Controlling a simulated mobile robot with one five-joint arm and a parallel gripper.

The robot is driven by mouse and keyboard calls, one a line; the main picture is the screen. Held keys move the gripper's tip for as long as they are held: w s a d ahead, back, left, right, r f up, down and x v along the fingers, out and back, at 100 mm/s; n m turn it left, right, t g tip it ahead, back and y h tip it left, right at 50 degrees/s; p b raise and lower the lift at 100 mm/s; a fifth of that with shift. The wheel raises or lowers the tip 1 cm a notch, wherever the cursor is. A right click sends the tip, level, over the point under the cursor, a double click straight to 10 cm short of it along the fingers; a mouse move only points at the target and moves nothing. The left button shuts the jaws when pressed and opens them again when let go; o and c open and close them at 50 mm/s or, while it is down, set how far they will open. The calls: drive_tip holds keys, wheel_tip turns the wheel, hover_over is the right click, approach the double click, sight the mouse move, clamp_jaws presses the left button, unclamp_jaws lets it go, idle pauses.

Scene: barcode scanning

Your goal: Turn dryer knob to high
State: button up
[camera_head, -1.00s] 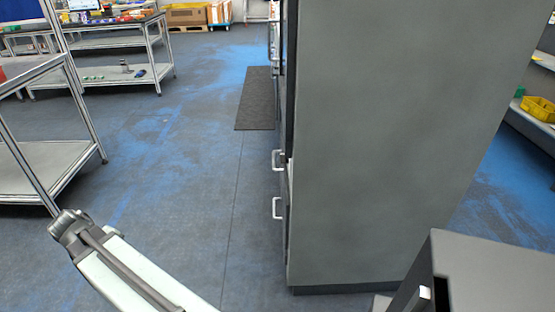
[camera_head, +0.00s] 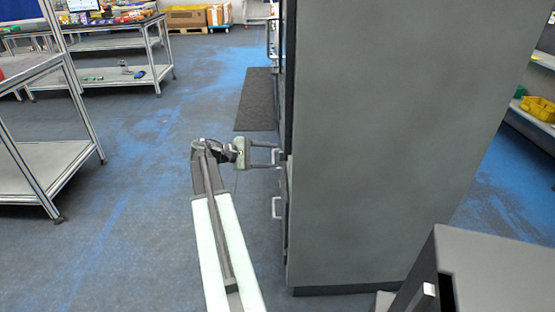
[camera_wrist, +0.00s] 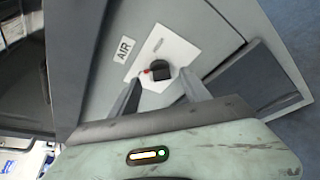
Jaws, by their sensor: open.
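In the wrist view a black knob (camera_wrist: 161,70) sits on a white plate (camera_wrist: 175,50) on a grey panel. A small red mark is at the knob's left. A label reading AIR (camera_wrist: 124,50) is left of the plate. My gripper (camera_wrist: 158,77) is open, its two fingers pointing at the panel on either side of the knob, with nothing between them that I can see gripped. I cannot tell whether they touch the knob. In the head view my gripper (camera_head: 277,155) is at the front face of the tall grey cabinet (camera_head: 390,150). The knob is hidden there.
A handle (camera_head: 277,207) stands out from the cabinet front below my gripper. A dark mat (camera_head: 257,100) lies on the floor beyond. Open floor is left of the cabinet. A shelf rack (camera_head: 45,165) is at far left, and a grey box (camera_head: 500,280) at lower right.

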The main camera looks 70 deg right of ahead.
sight(281, 156)
drive_tip(key=x, duration=0.3)
drive_tip(key=shift+c, duration=0.3)
clamp_jaws()
drive_tip(key=shift+b, duration=0.3)
